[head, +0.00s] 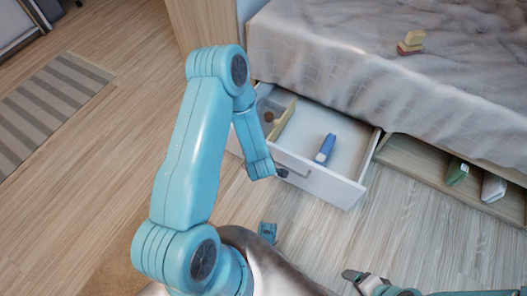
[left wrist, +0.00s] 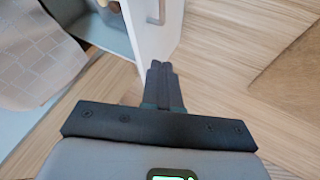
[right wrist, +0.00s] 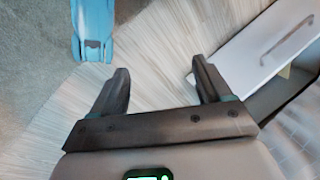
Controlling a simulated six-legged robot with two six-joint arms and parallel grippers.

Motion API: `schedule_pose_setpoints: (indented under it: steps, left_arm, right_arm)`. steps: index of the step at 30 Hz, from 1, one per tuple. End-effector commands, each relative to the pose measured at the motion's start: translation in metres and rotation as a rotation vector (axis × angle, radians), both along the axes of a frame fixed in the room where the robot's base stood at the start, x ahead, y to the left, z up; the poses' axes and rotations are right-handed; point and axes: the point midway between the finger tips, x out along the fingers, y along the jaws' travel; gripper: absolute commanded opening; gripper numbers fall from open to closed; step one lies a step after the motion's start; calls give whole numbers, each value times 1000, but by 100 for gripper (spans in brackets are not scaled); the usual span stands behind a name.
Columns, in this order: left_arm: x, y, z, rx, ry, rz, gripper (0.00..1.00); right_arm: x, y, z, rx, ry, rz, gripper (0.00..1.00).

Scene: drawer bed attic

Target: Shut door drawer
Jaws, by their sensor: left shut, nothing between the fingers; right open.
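The white drawer (head: 325,185) stands pulled out from under the bed, with a grey bar handle on its front. My left gripper (head: 282,173) is shut and empty, at the outer face of the drawer front near the handle. In the left wrist view its closed fingers (left wrist: 163,85) overlap the lower part of the drawer front (left wrist: 150,40); I cannot tell whether they touch it. My right gripper (head: 358,280) is open and empty above the floor, away from the drawer. In the right wrist view its fingers (right wrist: 163,85) are spread, and the drawer front (right wrist: 265,45) is at upper right.
The drawer holds a blue item (head: 325,148) and a beige strip (head: 284,119). The open compartment to its right holds a green item (head: 458,174) and a white one (head: 493,187). Small blocks (head: 411,42) lie on the bed. A striped rug (head: 50,107) lies at left.

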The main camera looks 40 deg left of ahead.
Motion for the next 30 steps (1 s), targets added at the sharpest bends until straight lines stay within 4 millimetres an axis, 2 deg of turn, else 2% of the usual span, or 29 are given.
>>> schedule_pose_setpoints:
  steps: [1,5,8,19,21,24,30]
  left_arm:
    - [-1,2,-8,0,0,4,0]
    - [2,7,-16,1,1,8,0]
    - [8,14,-30,0,2,7,0]
    - [42,48,-93,0,1,2,0]
    - [57,49,-88,2,-3,0,0]
    - [69,52,-87,0,-2,-1,0]
    - [80,55,-85,-1,1,0,0]
  right_arm:
    - [0,0,-7,0,0,0,78]
    - [1,-1,-10,0,-2,-3,78]
    - [2,-2,-17,-2,-4,-8,78]
    - [9,-8,-48,-6,-16,-34,78]
    - [11,-9,-51,-8,-24,-34,78]
    - [15,-9,-55,-10,-34,-36,78]
    - [18,-10,-57,-12,-47,-38,78]
